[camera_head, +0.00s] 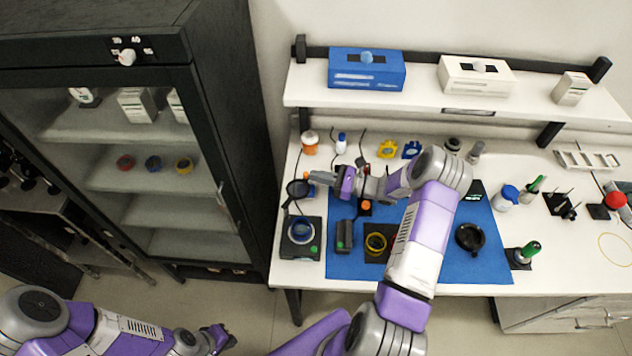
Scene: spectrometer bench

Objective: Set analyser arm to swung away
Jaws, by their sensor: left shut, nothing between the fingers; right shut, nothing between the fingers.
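My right gripper (318,178) is at the end of the purple and grey arm that reaches across the bench to the left. It is shut, and its tips are next to a black round disc (297,189) with an orange bit beside it. I cannot tell whether they touch. My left gripper (224,340) is shut and empty, low over the floor, away from the bench.
A blue mat (480,265) holds a dark box (344,236), a yellow-ringed unit (376,242) and a black round dish (470,237). My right arm hides the mat's middle. A glass-fronted cabinet (222,120) stands left of the bench. A shelf (425,95) overhangs the back.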

